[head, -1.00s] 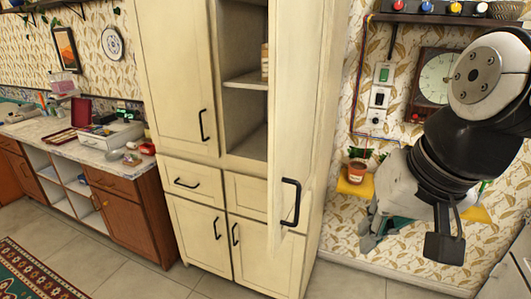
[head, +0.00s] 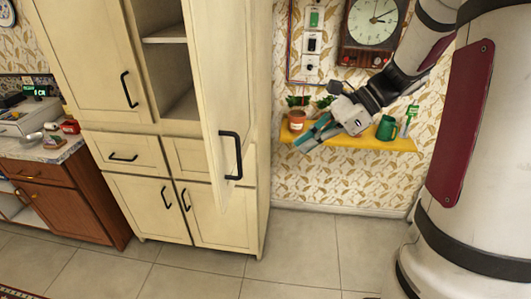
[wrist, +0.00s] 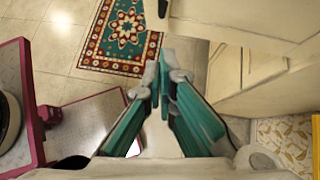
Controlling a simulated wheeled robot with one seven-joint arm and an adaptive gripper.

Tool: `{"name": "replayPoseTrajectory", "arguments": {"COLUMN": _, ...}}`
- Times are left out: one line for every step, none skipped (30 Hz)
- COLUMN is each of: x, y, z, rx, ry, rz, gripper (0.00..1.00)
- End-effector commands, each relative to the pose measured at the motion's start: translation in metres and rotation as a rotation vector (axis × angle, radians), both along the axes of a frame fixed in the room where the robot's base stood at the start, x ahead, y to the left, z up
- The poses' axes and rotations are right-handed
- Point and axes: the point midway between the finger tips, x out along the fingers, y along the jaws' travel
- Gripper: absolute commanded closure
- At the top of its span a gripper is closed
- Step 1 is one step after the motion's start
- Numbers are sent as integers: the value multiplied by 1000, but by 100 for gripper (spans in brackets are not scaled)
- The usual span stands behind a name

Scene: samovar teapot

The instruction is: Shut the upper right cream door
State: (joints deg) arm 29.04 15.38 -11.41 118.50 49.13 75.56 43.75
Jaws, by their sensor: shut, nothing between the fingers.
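The upper right cream door (head: 222,60) of the tall cupboard stands open, swung out toward me, with its black bar handle (head: 232,155) near the lower edge. The open compartment (head: 172,70) shows shelves to its left. My gripper (head: 303,146) has teal fingers, shut and empty, to the right of the door and apart from it in the head view. In the wrist view the closed fingertips (wrist: 162,68) point toward the floor area, with a cream panel (wrist: 235,15) above right and a black handle end (wrist: 161,8) close by.
A yellow wall shelf (head: 365,142) holds a potted plant (head: 297,119) and a green mug (head: 387,128), right by my gripper. A wooden clock (head: 372,27) hangs above. Tiled floor (head: 300,250) is clear. A patterned rug (wrist: 118,38) shows in the wrist view.

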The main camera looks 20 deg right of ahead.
Motion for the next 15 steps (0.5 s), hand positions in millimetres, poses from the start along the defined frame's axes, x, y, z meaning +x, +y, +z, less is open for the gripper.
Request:
{"name": "replayPoseTrajectory", "arguments": {"x": 1, "y": 4, "z": -2, "rx": 1, "ry": 1, "rz": 1, "gripper": 100}}
{"name": "replayPoseTrajectory", "arguments": {"x": 1, "y": 6, "z": -4, "rx": 3, "ry": 2, "rz": 3, "gripper": 100}}
{"name": "replayPoseTrajectory", "arguments": {"x": 2, "y": 10, "z": -8, "rx": 2, "ry": 2, "rz": 4, "gripper": 100}}
{"name": "replayPoseTrajectory", "arguments": {"x": 3, "y": 13, "z": -11, "rx": 1, "ry": 2, "rz": 6, "gripper": 100}}
{"name": "replayPoseTrajectory", "arguments": {"x": 4, "y": 17, "z": -14, "rx": 1, "ry": 3, "rz": 7, "gripper": 100}}
{"name": "replayPoseTrajectory", "arguments": {"x": 6, "y": 22, "z": -19, "rx": 1, "ry": 2, "rz": 6, "gripper": 100}}
{"name": "replayPoseTrajectory", "arguments": {"x": 7, "y": 26, "z": -23, "rx": 1, "ry": 3, "rz": 7, "gripper": 100}}
{"name": "replayPoseTrajectory", "arguments": {"x": 8, "y": 30, "z": -27, "rx": 1, "ry": 4, "rz": 7, "gripper": 100}}
{"name": "replayPoseTrajectory", "arguments": {"x": 10, "y": 36, "z": -32, "rx": 2, "ry": 4, "rz": 7, "gripper": 100}}
{"name": "replayPoseTrajectory", "arguments": {"x": 11, "y": 40, "z": -36, "rx": 0, "ry": 3, "rz": 8, "gripper": 100}}
{"name": "replayPoseTrajectory", "arguments": {"x": 13, "y": 44, "z": -40, "rx": 1, "ry": 2, "rz": 7, "gripper": 100}}
{"name": "replayPoseTrajectory", "arguments": {"x": 15, "y": 50, "z": -46, "rx": 0, "ry": 3, "rz": 7, "gripper": 100}}
{"name": "replayPoseTrajectory", "arguments": {"x": 16, "y": 55, "z": -50, "rx": 0, "ry": 4, "rz": 9, "gripper": 100}}
{"name": "replayPoseTrajectory", "arguments": {"x": 18, "y": 59, "z": -54, "rx": 0, "ry": 3, "rz": 8, "gripper": 100}}
{"name": "replayPoseTrajectory", "arguments": {"x": 20, "y": 64, "z": -59, "rx": 0, "ry": 3, "rz": 8, "gripper": 100}}
